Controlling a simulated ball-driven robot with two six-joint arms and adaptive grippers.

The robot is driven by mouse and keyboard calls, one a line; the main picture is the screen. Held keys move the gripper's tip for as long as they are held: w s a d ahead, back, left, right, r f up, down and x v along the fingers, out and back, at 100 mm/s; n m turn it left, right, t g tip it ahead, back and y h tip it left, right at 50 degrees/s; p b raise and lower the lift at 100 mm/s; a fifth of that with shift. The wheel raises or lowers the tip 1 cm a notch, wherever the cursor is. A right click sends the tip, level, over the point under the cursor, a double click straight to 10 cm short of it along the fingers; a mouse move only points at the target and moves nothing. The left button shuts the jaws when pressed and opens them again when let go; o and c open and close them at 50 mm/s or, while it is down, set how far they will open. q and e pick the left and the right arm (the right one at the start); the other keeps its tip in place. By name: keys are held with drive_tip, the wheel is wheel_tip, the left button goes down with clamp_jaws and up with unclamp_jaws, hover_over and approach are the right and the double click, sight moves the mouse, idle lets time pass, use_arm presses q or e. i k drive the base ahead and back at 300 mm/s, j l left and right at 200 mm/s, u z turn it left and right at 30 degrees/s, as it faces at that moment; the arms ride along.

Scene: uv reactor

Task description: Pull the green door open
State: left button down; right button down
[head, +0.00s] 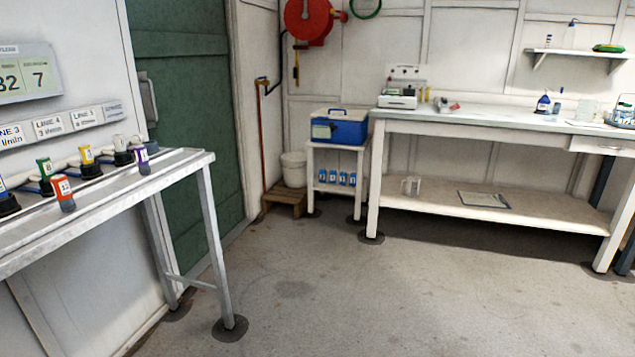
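The green door (190,120) is in the left wall in the head view, between the white wall panel and the back corner. It looks shut in its frame. A grey upright handle (149,98) is on the left side of the door, just above the end of the metal bench. The lower left part of the door is partly hidden behind that bench. Neither of my grippers shows in this view, so their place relative to the handle cannot be seen.
A metal bench (185,160) with several coloured-capped bottles stands in front of the door's left part; its leg (215,245) reaches the floor. A blue cooler (340,127) sits on a small white stand. A white workbench (480,127) lines the back. The middle floor (350,290) is clear.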

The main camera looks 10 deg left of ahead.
sight(181, 52)
drive_tip(key=i+u, duration=0.15)
drive_tip(key=i, duration=0.7)
drive_tip(key=i+l+u, duration=0.15)
drive_tip(key=i, duration=0.7)
drive_tip(key=i+u, duration=0.4)
drive_tip(key=i+l+u, duration=0.4)
drive_tip(key=i, duration=0.15)
drive_tip(key=j, duration=0.1)
